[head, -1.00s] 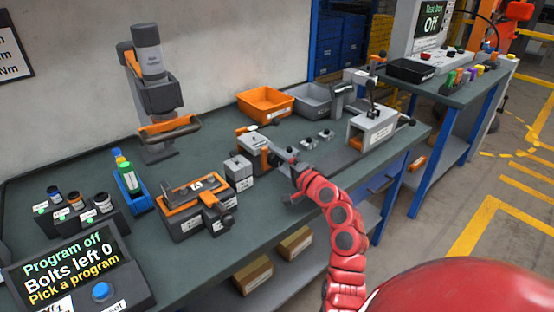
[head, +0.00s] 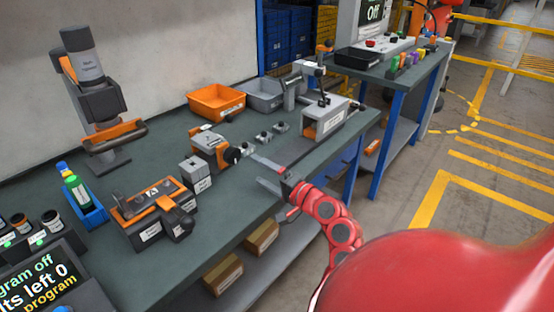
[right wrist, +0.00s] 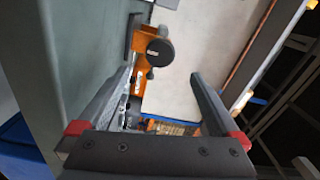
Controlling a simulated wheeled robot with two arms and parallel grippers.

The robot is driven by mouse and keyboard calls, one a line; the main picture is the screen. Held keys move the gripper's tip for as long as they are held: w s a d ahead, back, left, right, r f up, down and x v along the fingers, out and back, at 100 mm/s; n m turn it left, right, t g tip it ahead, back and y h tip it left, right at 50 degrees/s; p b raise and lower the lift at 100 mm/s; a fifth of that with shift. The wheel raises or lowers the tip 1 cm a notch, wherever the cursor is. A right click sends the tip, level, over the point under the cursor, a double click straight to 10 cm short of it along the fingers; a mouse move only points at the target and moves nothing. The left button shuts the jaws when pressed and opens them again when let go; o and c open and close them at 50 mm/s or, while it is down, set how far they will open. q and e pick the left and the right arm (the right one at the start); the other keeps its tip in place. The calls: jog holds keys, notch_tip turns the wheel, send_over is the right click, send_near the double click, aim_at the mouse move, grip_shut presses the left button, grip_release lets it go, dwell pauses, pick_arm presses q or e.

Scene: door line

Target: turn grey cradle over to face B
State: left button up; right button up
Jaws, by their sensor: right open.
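A dark grey cradle (head: 150,229) with an orange top frame stands on the near part of the green bench in the head view. A label on its top seems to read A, and a dark knob sits at its right end. My right gripper (head: 256,170) is open and empty above the bench's front edge, well to the right of the cradle and apart from it. In the right wrist view the open fingers (right wrist: 163,76) point towards an orange fixture with a dark round knob (right wrist: 160,52). My left gripper is out of view.
The orange fixture (head: 208,143) and a small grey block (head: 195,173) stand between cradle and gripper. A grey housing (head: 325,120) stands right of the gripper. A blue holder (head: 88,212) is left of the cradle, a tall tool stand (head: 98,100) behind. Orange bin (head: 216,101) is at the back.

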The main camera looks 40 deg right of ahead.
jog(key=s, duration=0.5)
jog(key=shift+s+d, duration=0.2)
jog(key=shift+s, duration=0.15)
